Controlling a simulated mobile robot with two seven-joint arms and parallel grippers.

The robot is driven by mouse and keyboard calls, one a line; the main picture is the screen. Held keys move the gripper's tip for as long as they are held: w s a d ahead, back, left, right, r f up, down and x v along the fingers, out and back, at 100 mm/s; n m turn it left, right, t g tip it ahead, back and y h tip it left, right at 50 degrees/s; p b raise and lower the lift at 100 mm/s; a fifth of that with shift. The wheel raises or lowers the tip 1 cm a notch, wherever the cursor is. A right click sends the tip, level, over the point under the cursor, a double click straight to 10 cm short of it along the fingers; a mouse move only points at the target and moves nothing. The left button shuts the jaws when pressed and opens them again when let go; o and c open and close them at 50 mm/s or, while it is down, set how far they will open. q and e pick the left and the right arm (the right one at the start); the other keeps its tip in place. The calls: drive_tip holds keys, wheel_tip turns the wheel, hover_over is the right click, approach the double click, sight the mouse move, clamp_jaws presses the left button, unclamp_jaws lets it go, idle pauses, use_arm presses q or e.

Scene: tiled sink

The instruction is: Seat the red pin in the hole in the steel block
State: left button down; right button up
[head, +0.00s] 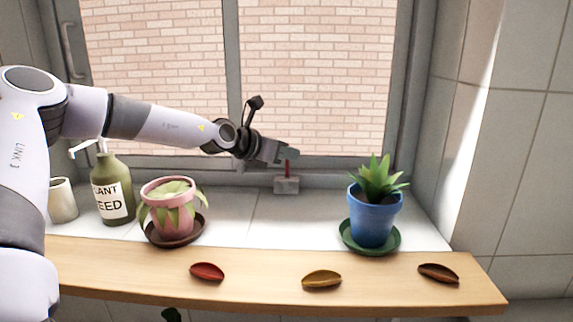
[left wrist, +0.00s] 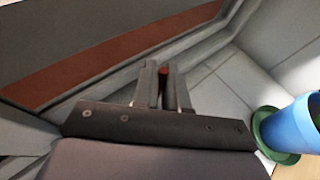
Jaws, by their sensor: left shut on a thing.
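The steel block (head: 287,186) is a small grey block on the tiled ledge below the window, near the middle of the head view. The red pin (head: 288,167) stands about upright directly above the block. Its lower end meets the block's top in the picture; how deep it sits I cannot tell. My left gripper (head: 287,154) reaches in from the left and is shut on the pin's upper part. In the left wrist view the pin's red top (left wrist: 163,71) shows between the two fingers. The block is hidden there. My right gripper is not in view.
A pink pot (head: 168,212) and a green bottle (head: 111,190) stand left on the ledge, with a beige cup (head: 63,200). A blue pot (head: 373,217) stands right on a green saucer (head: 369,249). Several leaf-shaped pieces lie on the wooden board (head: 250,274).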

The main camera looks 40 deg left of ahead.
sight(286, 177)
use_arm(q)
drive_tip(key=shift+f, duration=1.7)
drive_tip(key=shift+f, duration=0.15)
drive_tip(key=c, duration=1.2)
unclamp_jaws()
drive_tip(key=shift+o, duration=0.2)
drive_tip(key=shift+s+r, duration=0.1)
drive_tip(key=shift+r, duration=0.2)
drive_tip(key=shift+p+v, duration=0.3)
drive_tip(key=shift+v, duration=0.7)
drive_tip(key=v, duration=0.9)
drive_tip(key=shift+s, duration=0.35)
